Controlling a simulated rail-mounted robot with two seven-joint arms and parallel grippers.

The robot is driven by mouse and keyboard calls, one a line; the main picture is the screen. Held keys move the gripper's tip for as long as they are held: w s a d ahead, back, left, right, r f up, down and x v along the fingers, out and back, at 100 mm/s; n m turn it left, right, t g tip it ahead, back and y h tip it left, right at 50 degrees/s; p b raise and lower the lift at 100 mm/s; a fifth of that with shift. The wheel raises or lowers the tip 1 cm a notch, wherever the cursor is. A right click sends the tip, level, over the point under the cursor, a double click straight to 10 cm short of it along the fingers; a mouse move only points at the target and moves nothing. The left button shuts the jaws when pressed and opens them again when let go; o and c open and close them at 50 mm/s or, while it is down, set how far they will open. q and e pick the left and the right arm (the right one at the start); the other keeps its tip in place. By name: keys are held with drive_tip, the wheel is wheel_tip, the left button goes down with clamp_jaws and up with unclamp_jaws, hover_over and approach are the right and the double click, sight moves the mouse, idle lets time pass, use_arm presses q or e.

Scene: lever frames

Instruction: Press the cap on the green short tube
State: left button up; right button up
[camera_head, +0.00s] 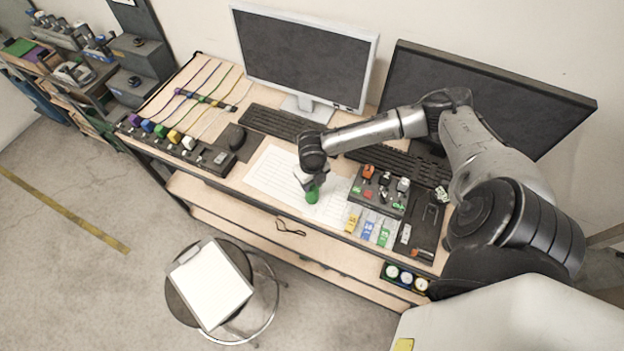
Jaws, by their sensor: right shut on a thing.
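My right gripper (313,184) comes down from above over the front part of the desk, at the paper sheets. It is shut on a small green piece (312,196), which looks like the green short tube. The green piece is roughly upright, with its lower end over the paper. I cannot tell whether it touches the desk. The gripper hides its upper end, and I cannot make out a separate cap. My left gripper is not in view.
A dark panel (379,192) with coloured levers stands just right of the gripper, with yellow, blue and green tags (368,231) in front. A keyboard (283,123) and two monitors are behind. A lever row with coloured knobs (175,137) is at left. Paper sheets (277,173) lie left of the gripper.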

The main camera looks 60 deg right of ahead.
drive_tip(key=o, duration=1.4)
drive_tip(key=shift+r, duration=0.1)
drive_tip(key=shift+r+p, duration=0.3)
drive_tip(key=shift+p, duration=0.1)
drive_tip(key=shift+r+p, duration=2.05)
drive_tip(key=shift+p, duration=0.1)
drive_tip(key=shift+r+p, duration=1.1)
drive_tip(key=shift+c, duration=0.5)
